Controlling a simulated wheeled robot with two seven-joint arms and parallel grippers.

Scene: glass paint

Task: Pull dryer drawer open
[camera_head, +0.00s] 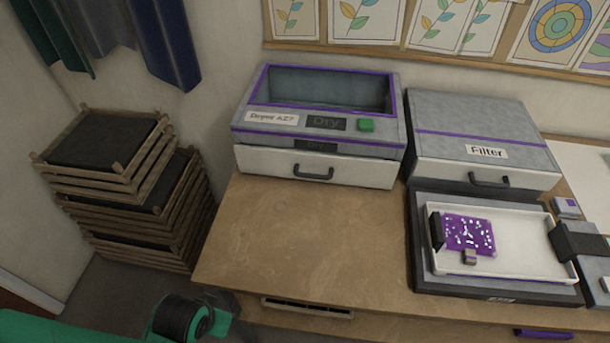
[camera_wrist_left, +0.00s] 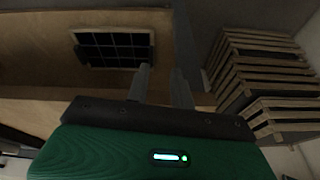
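The dryer (camera_head: 245,115) is a grey box with purple trim, a window on top, a "Dryer A27" label and a green button. Its white drawer front (camera_head: 350,172) sits flush below the body, so the drawer looks shut. A dark handle (camera_head: 313,173) is on the drawer front. My left arm comes in at the bottom left, below the table's front edge and well away from the handle. In the left wrist view my left gripper (camera_wrist_left: 161,72) has its two fingers apart, with nothing between them. My right gripper is not in view.
A grey "Filter" box (camera_head: 480,120) stands right of the dryer. In front of it, a white tray (camera_head: 520,245) holds a purple speckled piece (camera_head: 468,232). Stacked wooden racks (camera_head: 150,205) stand left of the table (camera_head: 300,235). The tabletop before the dryer is clear.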

